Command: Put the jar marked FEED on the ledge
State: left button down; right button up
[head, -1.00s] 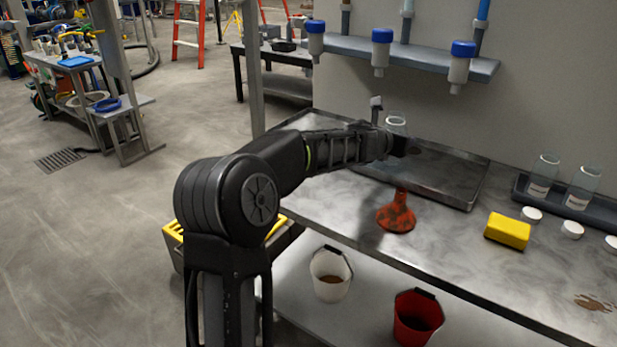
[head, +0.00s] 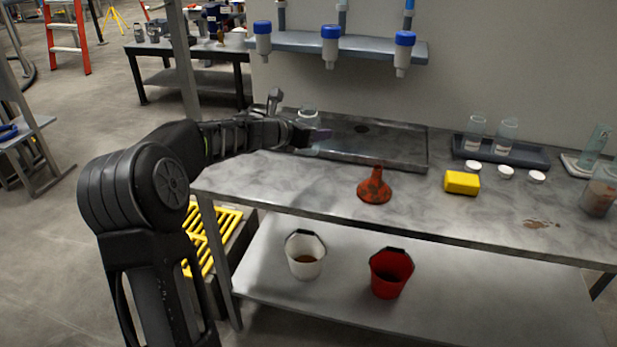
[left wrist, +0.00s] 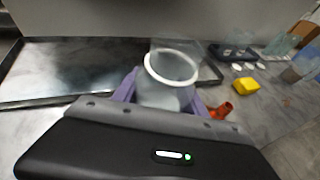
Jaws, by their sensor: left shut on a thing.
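My left gripper (head: 306,136) is shut on a clear, open-topped jar (head: 309,116). In the head view the jar shows over the left part of the shallow metal tray. In the left wrist view the jar (left wrist: 170,76) stands between the purple fingers (left wrist: 163,97), with its pale round rim toward the camera. No marking on it can be read. Two more clear jars with white labels, one (head: 475,131) left of the other (head: 507,134), stand in a dark rack; their labels are too small to read. A grey wall ledge (head: 300,42) runs above the bench. My right gripper is not in view.
Three blue-capped bottles (head: 330,47) hang along the ledge. The metal tray (head: 395,157) lies at the back of the bench. Two buckets stand on the lower shelf.

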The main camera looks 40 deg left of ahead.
aim_at(314, 150)
pick_arm(q)
notch_tip(314, 150, down, 6)
jog(key=shift+b, duration=1.05)
jog(key=shift+f+b, duration=0.7)
jog(key=shift+f, duration=1.15)
jog(key=shift+f+b, duration=0.2)
jog(key=shift+b, duration=0.1)
jog(key=c, duration=0.6)
grip_release()
jog(key=shift+r, duration=0.15)
